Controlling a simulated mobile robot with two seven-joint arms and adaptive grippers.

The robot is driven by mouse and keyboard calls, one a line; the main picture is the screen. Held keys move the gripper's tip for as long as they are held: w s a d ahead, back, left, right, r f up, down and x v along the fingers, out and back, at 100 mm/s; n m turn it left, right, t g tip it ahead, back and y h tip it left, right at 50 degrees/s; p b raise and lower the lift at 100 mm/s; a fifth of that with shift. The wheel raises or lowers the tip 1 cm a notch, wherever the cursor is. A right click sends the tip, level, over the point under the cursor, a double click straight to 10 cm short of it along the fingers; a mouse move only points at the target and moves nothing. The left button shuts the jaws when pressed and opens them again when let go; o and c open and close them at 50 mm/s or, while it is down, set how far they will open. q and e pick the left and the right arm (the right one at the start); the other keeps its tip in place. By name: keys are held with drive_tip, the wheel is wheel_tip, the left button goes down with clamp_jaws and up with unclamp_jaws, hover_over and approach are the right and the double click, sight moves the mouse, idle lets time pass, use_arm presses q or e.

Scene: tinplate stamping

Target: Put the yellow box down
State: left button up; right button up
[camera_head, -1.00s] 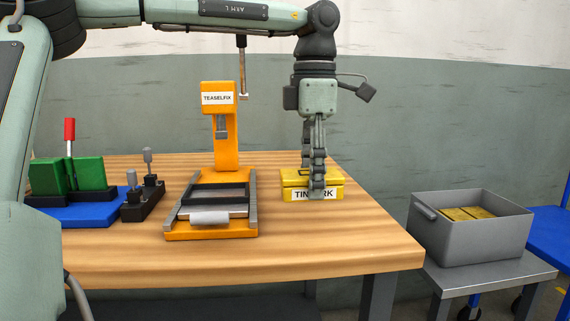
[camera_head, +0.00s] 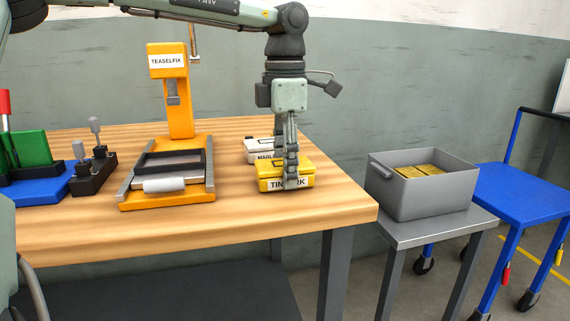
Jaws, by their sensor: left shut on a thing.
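The yellow box (camera_head: 266,184), with a white label partly hidden by a finger, is at the right part of the wooden table (camera_head: 325,203). My left gripper (camera_head: 290,182) points down from above and is shut on the yellow box at its front and top. The box looks level and close to the table top; I cannot tell whether it touches the wood. My right gripper is not in view.
A white labelled box (camera_head: 257,146) is just behind the yellow one. The orange press (camera_head: 168,138) stands to the left, with a blue and green fixture (camera_head: 38,190) beyond it. A grey bin (camera_head: 414,200) holding yellow pieces stands on a side stand (camera_head: 420,232), beside a blue cart (camera_head: 520,190).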

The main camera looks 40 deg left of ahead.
use_arm(q)
drive_tip(key=o, duration=1.2)
drive_tip(key=shift+c, duration=0.2)
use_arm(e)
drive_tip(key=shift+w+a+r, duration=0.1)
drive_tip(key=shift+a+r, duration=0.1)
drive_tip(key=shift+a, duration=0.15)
use_arm(q)
drive_tip(key=shift+f, duration=0.1)
